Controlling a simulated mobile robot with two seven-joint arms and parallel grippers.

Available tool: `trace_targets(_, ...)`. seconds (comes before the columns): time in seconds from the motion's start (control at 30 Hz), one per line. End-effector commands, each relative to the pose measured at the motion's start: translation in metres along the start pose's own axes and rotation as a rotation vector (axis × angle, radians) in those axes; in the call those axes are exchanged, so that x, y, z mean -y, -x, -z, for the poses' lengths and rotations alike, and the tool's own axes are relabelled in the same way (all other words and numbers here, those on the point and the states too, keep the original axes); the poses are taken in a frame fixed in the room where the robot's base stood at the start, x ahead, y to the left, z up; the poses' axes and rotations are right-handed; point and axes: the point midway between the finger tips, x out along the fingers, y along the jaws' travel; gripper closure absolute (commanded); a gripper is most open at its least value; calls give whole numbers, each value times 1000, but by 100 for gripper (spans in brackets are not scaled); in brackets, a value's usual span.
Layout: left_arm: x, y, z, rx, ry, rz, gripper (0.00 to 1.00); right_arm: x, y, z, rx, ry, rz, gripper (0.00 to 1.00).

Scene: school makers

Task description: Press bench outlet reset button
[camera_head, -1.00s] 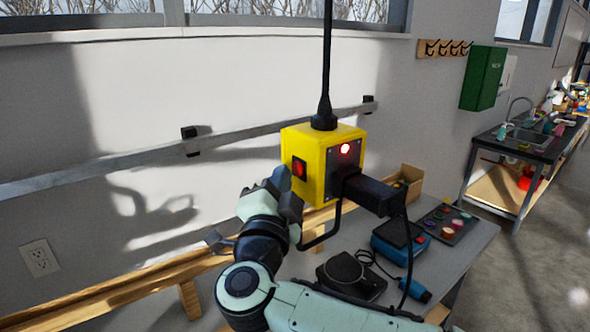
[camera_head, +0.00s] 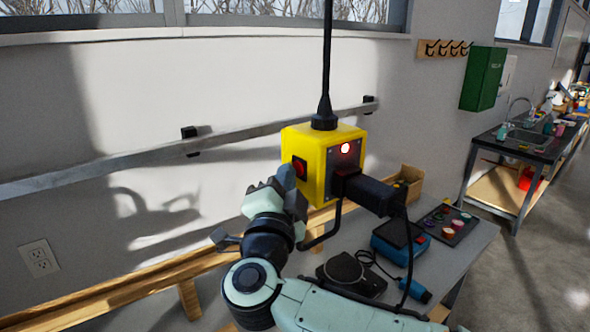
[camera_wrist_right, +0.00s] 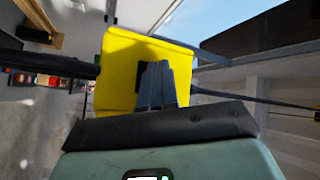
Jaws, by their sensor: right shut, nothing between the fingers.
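The yellow bench outlet box (camera_head: 337,150) hangs from a black cord above the table. Its left face carries a red button (camera_head: 300,167) on a dark plate. A small light (camera_head: 345,149) glows on its front face, above a black plug (camera_head: 370,194). My right gripper (camera_head: 286,178) is shut and empty, its fingertips at the left face beside the button, partly covering it. I cannot tell whether they touch. In the right wrist view the fingers (camera_wrist_right: 158,85) point at the box (camera_wrist_right: 113,75) and hide most of the dark plate; the button is not visible there. My left gripper is not in view.
Below the box, a grey table (camera_head: 455,255) holds a blue device (camera_head: 399,242), a dark round-topped device (camera_head: 347,270) and a button panel (camera_head: 446,222). A wooden rail (camera_head: 150,283) runs along the wall at left.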

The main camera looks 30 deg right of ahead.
Motion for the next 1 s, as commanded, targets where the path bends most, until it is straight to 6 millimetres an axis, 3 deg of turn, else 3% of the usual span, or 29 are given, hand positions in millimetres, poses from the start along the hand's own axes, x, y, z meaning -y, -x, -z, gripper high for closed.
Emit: trace_targets(1.0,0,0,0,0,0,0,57,8,10,-8,2,0,1,100)
